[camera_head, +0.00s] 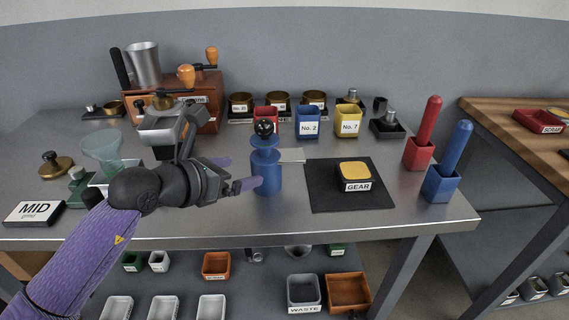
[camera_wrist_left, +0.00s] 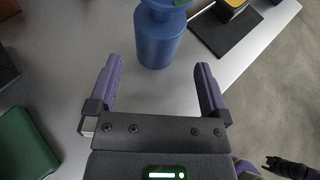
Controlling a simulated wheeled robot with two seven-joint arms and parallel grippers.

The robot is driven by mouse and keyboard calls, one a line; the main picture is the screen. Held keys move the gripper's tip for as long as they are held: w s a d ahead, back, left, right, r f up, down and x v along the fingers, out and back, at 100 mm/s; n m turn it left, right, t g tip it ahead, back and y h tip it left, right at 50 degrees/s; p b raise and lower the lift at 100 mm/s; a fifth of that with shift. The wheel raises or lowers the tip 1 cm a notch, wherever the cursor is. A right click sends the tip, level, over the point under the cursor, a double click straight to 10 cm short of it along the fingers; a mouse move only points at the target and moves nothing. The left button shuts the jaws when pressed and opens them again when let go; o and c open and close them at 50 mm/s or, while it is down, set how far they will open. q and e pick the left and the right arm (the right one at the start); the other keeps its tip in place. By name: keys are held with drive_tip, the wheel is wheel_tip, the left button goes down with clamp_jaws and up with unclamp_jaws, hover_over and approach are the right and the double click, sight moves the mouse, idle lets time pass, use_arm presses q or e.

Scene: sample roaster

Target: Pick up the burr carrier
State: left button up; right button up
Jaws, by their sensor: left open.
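A blue stepped cylinder with discs and a black knob on top, which I take to be the burr carrier (camera_head: 267,178), stands upright near the middle of the table. My left gripper (camera_head: 243,172) is open and just left of it, at about the height of its body. In the left wrist view the blue body (camera_wrist_left: 160,42) lies ahead, between the lines of the two purple fingers of the open gripper (camera_wrist_left: 157,82), with a gap before it. Its top is cut off there.
A black mat (camera_head: 322,198) with a yellow-topped GEAR box (camera_head: 354,176) lies to the right. Red (camera_head: 265,117), blue (camera_head: 308,122) and yellow (camera_head: 348,121) bins stand behind. A wooden grinder (camera_head: 200,100) and glass funnel (camera_head: 103,148) are left. The table's front edge is close.

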sight(257, 126)
use_arm(q)
drive_tip(key=w+d+f+b, duration=0.4)
drive_tip(key=shift+w+d+f+b, duration=0.1)
drive_tip(key=shift+w+f+b, duration=0.2)
drive_tip(key=shift+f, duration=0.05)
drive_tip(key=shift+w+d, duration=0.25)
use_arm(e)
wheel_tip(257, 126, down, 5)
drive_tip(key=s+a, duration=0.2)
drive_tip(key=s, duration=0.1)
use_arm(q)
drive_tip(key=shift+r, duration=0.25)
drive_tip(key=c, duration=1.3)
wheel_tip(257, 126, up, 10)
drive_tip(key=p, duration=0.4)
drive_tip(key=shift+r+p, duration=0.1)
drive_tip(key=shift+p, duration=0.3)
use_arm(e)
drive_tip(key=r, duration=0.1)
drive_tip(key=w+r, duration=0.1)
drive_tip(key=r, duration=0.1)
drive_tip(key=w+r, duration=0.1)
drive_tip(key=shift+d+r, duration=0.2)
drive_tip(key=shift+r, duration=0.1)
drive_tip(key=shift+s, duration=0.1)
